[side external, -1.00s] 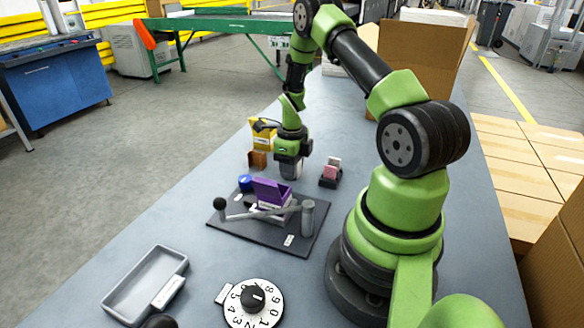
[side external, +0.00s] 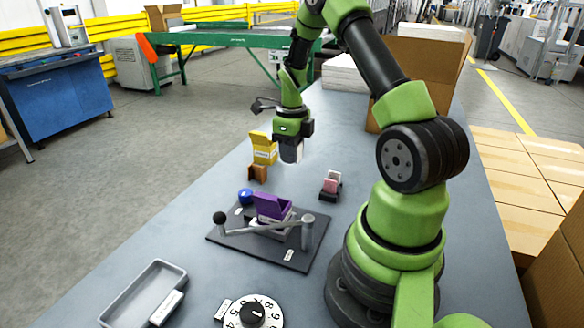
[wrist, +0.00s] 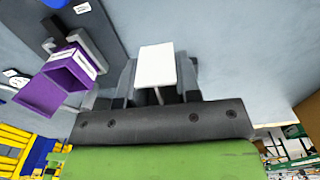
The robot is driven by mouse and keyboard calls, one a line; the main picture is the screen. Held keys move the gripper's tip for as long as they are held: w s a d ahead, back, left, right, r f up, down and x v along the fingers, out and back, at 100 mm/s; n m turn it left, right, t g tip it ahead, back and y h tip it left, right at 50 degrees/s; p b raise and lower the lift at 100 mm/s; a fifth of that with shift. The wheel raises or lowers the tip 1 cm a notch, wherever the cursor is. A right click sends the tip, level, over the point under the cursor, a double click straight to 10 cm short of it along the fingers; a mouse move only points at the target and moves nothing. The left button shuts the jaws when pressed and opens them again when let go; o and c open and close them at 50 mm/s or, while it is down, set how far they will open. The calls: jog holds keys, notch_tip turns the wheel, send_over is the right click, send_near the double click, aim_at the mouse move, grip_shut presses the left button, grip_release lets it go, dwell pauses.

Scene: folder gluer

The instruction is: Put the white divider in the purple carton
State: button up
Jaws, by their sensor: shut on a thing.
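My gripper (side external: 291,152) is raised above the table behind the purple carton, shut on the white divider. The white divider (wrist: 156,66) shows as a pale flat panel between the fingers in the wrist view; in the side view it is a small pale shape at the fingertips and hard to tell from them. The purple carton (side external: 271,206) stands open-topped on a dark fixture plate (side external: 262,245), with a flap raised. It also shows at the left in the wrist view (wrist: 72,69), apart from the divider.
A grey lever with a dark knob (side external: 219,217) runs in front of the carton. A blue knob (side external: 245,195), yellow carton (side external: 264,148), brown holder (side external: 258,172) and pink piece in a dark holder (side external: 332,183) stand nearby. A grey tray (side external: 145,292) and numbered dial (side external: 252,313) are in front.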

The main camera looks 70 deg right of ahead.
jog(key=s+a+r, duration=0.2)
jog(key=a+r, duration=0.1)
jog(key=a, duration=1.1)
jog(key=shift+a+f, duration=0.15)
jog(key=shift+f, duration=2.4)
jog(key=o, duration=1)
jog(key=shift+r, duration=5.05)
